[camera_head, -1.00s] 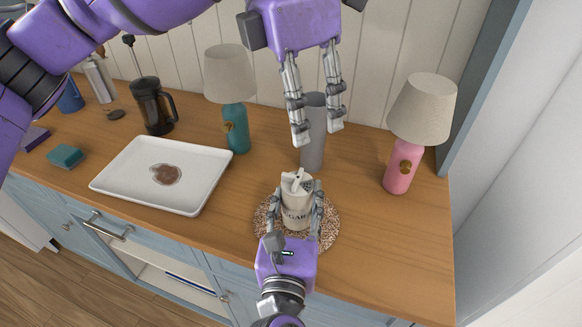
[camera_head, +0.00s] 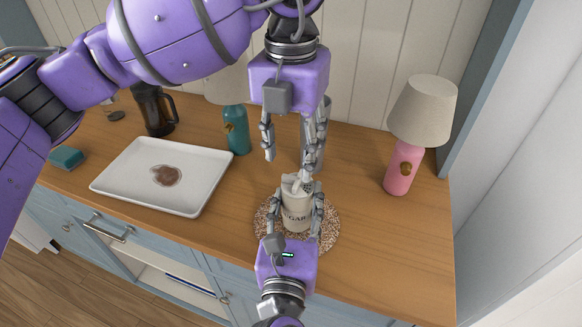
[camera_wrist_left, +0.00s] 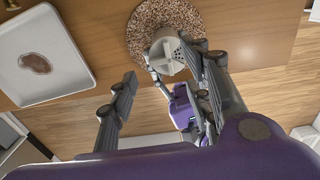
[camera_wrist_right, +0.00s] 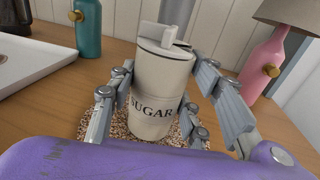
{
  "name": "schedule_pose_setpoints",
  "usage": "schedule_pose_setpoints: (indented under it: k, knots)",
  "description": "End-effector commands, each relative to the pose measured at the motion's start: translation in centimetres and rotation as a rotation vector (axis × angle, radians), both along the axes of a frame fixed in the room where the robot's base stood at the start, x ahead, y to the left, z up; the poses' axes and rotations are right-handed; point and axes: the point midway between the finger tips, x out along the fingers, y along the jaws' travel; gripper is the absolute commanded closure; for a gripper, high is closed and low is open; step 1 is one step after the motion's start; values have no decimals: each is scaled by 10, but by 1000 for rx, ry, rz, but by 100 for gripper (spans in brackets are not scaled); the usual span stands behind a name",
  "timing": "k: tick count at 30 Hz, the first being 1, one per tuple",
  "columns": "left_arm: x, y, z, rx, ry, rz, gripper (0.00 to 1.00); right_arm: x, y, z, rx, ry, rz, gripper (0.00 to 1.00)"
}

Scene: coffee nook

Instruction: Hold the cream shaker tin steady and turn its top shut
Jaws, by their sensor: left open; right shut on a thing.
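The cream shaker tin (camera_head: 297,214), marked SUGAR in the right wrist view (camera_wrist_right: 158,95), stands upright on a round speckled mat (camera_head: 329,228). Its top (camera_wrist_right: 165,37) has a raised grip bar and a patch of small holes that shows in the left wrist view (camera_wrist_left: 168,50). My right gripper (camera_head: 297,205) is shut on the tin's body from the front, one finger on each side. My left gripper (camera_head: 289,158) is open and empty, pointing down above and a little behind the tin, apart from its top.
A white tray (camera_head: 120,184) with a brown stain lies to the left. A pink lamp (camera_head: 399,172) stands at right, a teal lamp (camera_head: 236,130) at back left. A grey cylinder (camera_head: 322,128) stands behind the tin, partly hidden by my left gripper. A French press (camera_head: 153,110) is farther left.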

Motion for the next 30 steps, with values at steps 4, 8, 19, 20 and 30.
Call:
schedule_pose_setpoints:
  k: [4,8,19,20,30]
  knots:
    - [-1,0,-26,1,2,-2,55,0,0,0,0,0,0,85]
    - [0,0,-39,0,1,-2,55,0,0,0,0,0,0,85]
    - [0,0,-47,0,0,-2,55,0,0,0,0,0,0,85]
    - [0,0,-47,0,0,-2,55,0,0,0,0,0,0,85]
    - [0,0,-46,0,0,-2,99,0,0,0,0,0,0,85]
